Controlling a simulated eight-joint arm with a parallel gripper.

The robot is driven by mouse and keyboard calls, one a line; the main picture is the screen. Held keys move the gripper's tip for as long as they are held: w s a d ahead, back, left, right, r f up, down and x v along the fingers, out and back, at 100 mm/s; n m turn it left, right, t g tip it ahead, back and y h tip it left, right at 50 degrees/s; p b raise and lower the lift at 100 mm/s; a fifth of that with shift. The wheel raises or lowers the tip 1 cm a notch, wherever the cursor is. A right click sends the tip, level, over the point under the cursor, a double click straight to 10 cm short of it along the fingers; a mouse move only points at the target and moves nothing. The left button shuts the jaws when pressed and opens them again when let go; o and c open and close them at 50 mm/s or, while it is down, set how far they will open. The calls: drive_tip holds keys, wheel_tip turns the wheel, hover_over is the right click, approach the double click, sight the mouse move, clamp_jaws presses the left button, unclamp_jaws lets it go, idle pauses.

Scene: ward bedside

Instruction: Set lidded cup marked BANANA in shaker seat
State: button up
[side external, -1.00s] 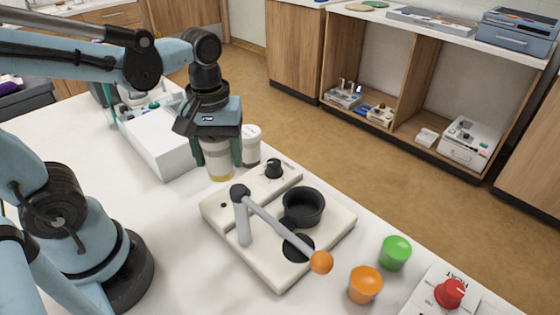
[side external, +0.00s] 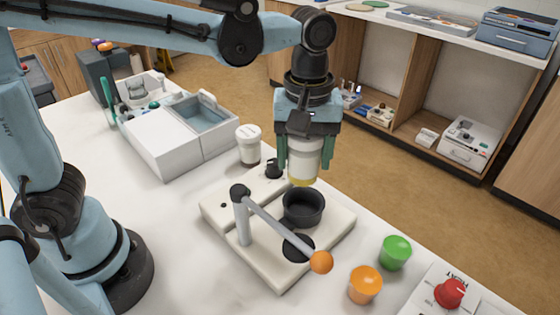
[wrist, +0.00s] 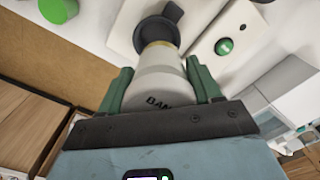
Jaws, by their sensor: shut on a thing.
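The lidded cup marked BANANA (wrist: 160,85) is whitish with a yellow band at its lower end; only "BAN" of its label shows in the wrist view. My gripper (side external: 308,160) is shut on this cup (side external: 304,158), which hangs upright above the shaker. The shaker seat (side external: 303,207) is a black round holder on a cream base (side external: 270,265). The cup's bottom is apart from the seat in the side view, a little above it. In the wrist view the seat (wrist: 157,34) lies just beyond the cup's yellow end, partly hidden by it.
A grey lever with an orange knob (side external: 321,262) reaches across the base's front. A second white lidded cup (side external: 249,144) stands behind the base.

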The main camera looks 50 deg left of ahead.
drive_tip(key=shift+w+d+f, duration=0.15)
drive_tip(key=shift+d+f, duration=0.05)
drive_tip(key=shift+d, duration=0.1)
drive_tip(key=shift+f, duration=3.8)
drive_tip(key=o, duration=1.4)
drive_tip(key=shift+r, duration=3.95)
drive_tip(key=shift+a, duration=0.15)
